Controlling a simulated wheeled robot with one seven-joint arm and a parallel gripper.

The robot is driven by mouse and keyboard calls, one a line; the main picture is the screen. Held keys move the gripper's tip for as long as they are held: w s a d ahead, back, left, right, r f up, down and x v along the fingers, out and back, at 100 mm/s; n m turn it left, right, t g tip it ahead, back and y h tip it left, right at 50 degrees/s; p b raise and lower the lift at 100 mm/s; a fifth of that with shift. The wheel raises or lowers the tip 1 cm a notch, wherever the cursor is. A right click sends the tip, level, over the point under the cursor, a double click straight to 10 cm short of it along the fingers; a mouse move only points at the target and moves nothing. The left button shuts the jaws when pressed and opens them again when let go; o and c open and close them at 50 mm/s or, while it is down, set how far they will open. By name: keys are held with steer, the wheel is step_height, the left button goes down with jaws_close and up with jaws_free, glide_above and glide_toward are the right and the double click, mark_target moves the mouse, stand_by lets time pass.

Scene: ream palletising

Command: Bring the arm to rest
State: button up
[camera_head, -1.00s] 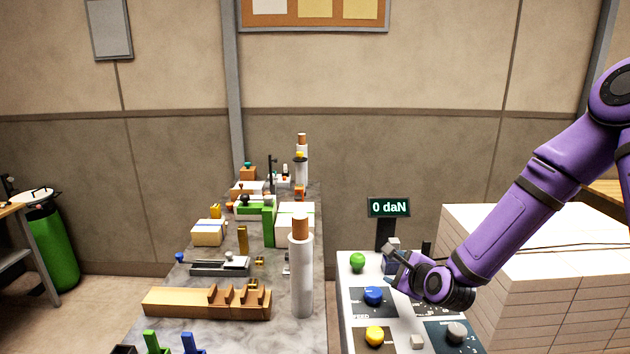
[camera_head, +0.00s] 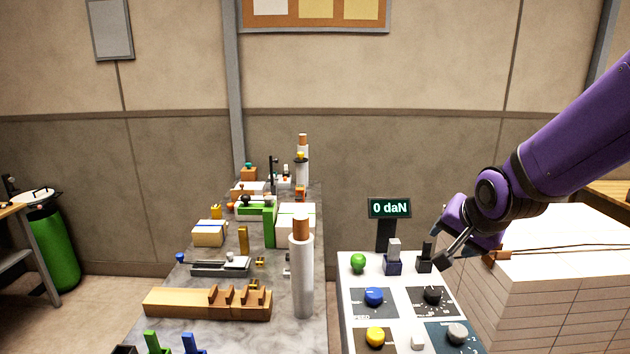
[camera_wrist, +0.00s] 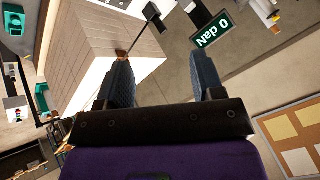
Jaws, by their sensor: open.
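My purple arm (camera_head: 575,145) reaches in from the right edge in the head view. My gripper (camera_head: 442,250) hangs over the right side of the white control panel (camera_head: 350,330), near the black lever (camera_head: 426,252). In the wrist view, its two grey fingers (camera_wrist: 160,82) stand apart with nothing between them. I cannot tell from the head view how close the fingertips are to the lever.
A stack of white reams (camera_head: 540,290) stands right of the panel, close behind my gripper. A display (camera_head: 389,208) reads "0 daN". A marble-topped bench (camera_head: 225,335) with fixtures and a white roll (camera_head: 301,275) lies left. Open air is above the panel.

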steer(key=s+d+r+n+g, duration=0.1)
steer(key=s+r, duration=0.4)
steer(key=s, duration=0.6)
steer(key=s+d+r+n+g, duration=0.1)
steer(key=s+d+r+n, duration=0.2)
steer(key=s+r+n, duration=0.3)
steer(key=s, duration=0.5)
steer(key=shift+s+g, duration=0.15)
steer(key=shift+g, duration=0.15)
